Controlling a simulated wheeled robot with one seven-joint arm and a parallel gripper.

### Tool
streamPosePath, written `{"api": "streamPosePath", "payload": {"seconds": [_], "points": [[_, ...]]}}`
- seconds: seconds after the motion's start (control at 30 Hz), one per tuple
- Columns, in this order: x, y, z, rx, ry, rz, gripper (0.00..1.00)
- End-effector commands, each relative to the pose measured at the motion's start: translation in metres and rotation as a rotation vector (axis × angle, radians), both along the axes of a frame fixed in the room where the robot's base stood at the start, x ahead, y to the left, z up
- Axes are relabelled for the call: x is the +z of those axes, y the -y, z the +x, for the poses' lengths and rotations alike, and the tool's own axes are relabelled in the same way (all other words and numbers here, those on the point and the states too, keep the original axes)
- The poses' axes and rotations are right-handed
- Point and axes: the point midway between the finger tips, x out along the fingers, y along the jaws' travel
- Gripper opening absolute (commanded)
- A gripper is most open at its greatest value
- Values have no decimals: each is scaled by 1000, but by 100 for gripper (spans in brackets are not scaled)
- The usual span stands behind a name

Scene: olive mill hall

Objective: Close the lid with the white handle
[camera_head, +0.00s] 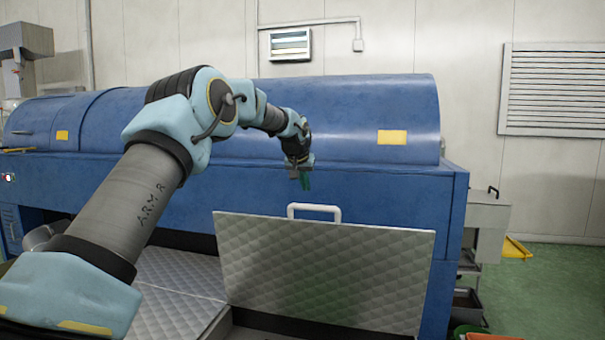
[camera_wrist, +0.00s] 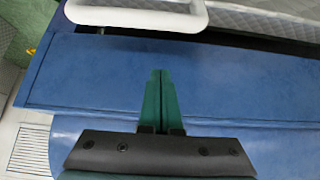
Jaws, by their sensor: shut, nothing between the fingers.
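The lid (camera_head: 320,270) is a quilted metal panel that stands raised, nearly upright, at the front of the blue machine. Its white handle (camera_head: 314,207) is on the lid's top edge; it also shows in the wrist view (camera_wrist: 138,16) at the top. My gripper (camera_head: 306,184) is above and slightly left of the handle in the head view, apart from it, over the blue ledge. In the wrist view my gripper's green fingers (camera_wrist: 160,75) are together with nothing between them, pointing toward the handle.
The blue machine (camera_head: 350,110) has a rounded cover behind my gripper. Another quilted panel (camera_head: 170,290) lies flat left of the raised lid. A grey metal box (camera_head: 487,215) and a yellow item (camera_head: 515,249) are at the right, with green floor beyond.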

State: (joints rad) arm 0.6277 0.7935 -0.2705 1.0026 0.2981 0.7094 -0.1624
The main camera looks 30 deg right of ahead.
Motion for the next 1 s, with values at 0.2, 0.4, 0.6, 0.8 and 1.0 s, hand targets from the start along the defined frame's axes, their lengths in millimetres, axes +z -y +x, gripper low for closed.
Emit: {"api": "streamPosePath", "payload": {"seconds": [0.2, 0.4, 0.6, 0.8, 1.0], "points": [[-25, 14, 15, 0, -2, 0, 0], [-31, 4, 6, 1, 0, 1, 0], [-36, -6, -5, 1, 1, 1, 0], [-40, -11, -11, 1, 1, 0, 0], [-41, -12, -12, 1, 1, 1, 0]]}}
